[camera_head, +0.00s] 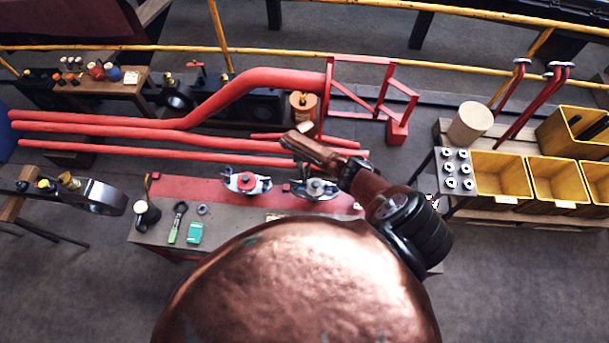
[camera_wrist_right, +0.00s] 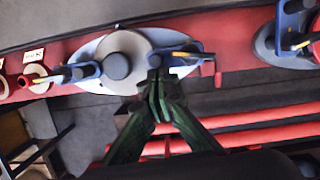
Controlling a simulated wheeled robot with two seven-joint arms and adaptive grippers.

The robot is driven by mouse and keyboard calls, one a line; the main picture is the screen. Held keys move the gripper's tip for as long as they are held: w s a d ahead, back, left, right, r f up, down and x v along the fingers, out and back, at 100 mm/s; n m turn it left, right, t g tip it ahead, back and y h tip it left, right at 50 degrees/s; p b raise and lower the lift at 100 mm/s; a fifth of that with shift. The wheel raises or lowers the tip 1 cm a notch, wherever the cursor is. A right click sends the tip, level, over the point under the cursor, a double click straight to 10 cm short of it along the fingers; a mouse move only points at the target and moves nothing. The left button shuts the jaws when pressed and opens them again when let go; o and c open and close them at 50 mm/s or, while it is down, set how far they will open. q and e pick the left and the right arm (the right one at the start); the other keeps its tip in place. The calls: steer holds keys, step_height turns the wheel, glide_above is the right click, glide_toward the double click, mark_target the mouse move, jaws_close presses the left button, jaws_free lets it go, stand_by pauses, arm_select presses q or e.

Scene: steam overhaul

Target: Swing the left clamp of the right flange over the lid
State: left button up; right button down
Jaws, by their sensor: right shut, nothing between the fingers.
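The right flange, a pale metal ring on the red strip of the bench, shows in the head view (camera_head: 313,189), partly behind my right arm. The wrist view shows its round grey lid with a dark centre knob (camera_wrist_right: 118,66). That view is turned about, so the left clamp (camera_wrist_right: 183,58), blue with a yellow-orange handle, is at the lid's right there. The opposite clamp (camera_wrist_right: 80,73) reaches over the lid toward the knob. My right gripper (camera_wrist_right: 158,84) is shut and empty beside the left clamp's inner end; contact is unclear. It also shows in the head view (camera_head: 294,139). My left gripper is out of view.
The left flange (camera_head: 246,182) with its blue clamps sits beside the right one. Red pipes (camera_head: 160,145) run behind the bench. Yellow bins (camera_head: 502,174) stand right.

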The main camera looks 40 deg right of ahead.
steer(key=w+d+r, duration=0.3)
steer(key=w+r, duration=0.2)
steer(key=r, duration=0.4)
steer(key=shift+w+d+r+b, duration=0.15)
steer(key=shift+d+r+b, duration=0.05)
steer(key=shift+r+b, duration=0.25)
steer(key=shift+f, duration=0.1)
stand_by(0.4)
